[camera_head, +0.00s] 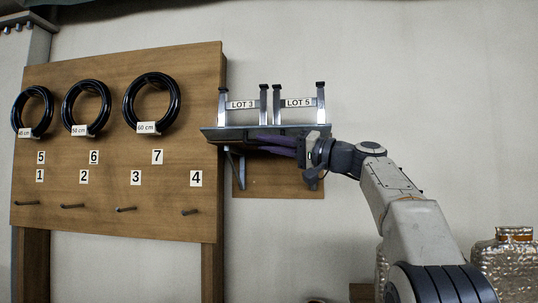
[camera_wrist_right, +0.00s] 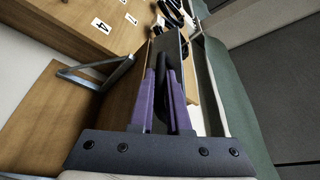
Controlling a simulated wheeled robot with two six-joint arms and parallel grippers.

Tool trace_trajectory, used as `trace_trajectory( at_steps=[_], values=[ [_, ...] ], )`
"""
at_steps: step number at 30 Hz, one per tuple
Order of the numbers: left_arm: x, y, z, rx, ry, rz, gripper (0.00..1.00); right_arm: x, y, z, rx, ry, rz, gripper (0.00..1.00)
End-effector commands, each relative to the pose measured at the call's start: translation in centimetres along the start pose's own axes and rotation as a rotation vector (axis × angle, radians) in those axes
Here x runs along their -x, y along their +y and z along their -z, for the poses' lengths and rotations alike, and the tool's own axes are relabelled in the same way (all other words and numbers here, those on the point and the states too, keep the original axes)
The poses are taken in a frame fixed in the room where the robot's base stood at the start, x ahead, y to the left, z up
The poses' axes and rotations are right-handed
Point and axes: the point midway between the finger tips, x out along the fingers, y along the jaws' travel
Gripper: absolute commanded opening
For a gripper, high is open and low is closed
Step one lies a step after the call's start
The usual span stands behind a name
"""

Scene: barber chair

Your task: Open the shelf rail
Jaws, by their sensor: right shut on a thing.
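The shelf (camera_head: 215,133) is a thin board on the wall, right of the pegboard, with a bracket (camera_head: 237,165) below. Its rail (camera_head: 247,133) seems to be the dark strip along the front edge; it is hard to tell from the board. My right gripper (camera_head: 266,140) reaches in from the right, with its purple fingers along the shelf's front edge. In the right wrist view my right gripper (camera_wrist_right: 161,65) is shut on a dark part between its fingers, which appears to be the rail; the fingers partly hide it. My left gripper is not in view.
Upright metal holders labelled LOT 3 (camera_head: 242,104) and LOT 5 (camera_head: 299,102) stand on the shelf. A wooden pegboard (camera_head: 120,220) at left carries black coiled loops (camera_head: 152,103) and numbered pegs. A textured jar (camera_head: 513,260) stands at lower right. The wall above is bare.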

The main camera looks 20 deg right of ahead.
Motion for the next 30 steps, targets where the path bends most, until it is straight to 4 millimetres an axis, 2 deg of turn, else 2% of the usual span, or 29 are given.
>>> trace_trajectory(
  at_steps=[1, 3, 15, 30],
  values=[
    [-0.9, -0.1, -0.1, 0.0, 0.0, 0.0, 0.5, 0.2, 0.8, -0.3, 0.037, 0.001, 0.014, 0.0],
    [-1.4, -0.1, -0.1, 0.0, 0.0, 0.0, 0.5, 0.2, 1.0, -0.3, 0.091, 0.002, 0.036, 0.0],
    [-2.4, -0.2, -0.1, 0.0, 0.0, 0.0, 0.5, 0.1, 2.1, -0.2, 0.317, 0.004, 0.125, 0.0],
    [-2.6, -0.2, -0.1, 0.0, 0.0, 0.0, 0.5, 0.1, 2.4, -0.1, 0.378, 0.007, 0.149, 0.0]
  ],
)
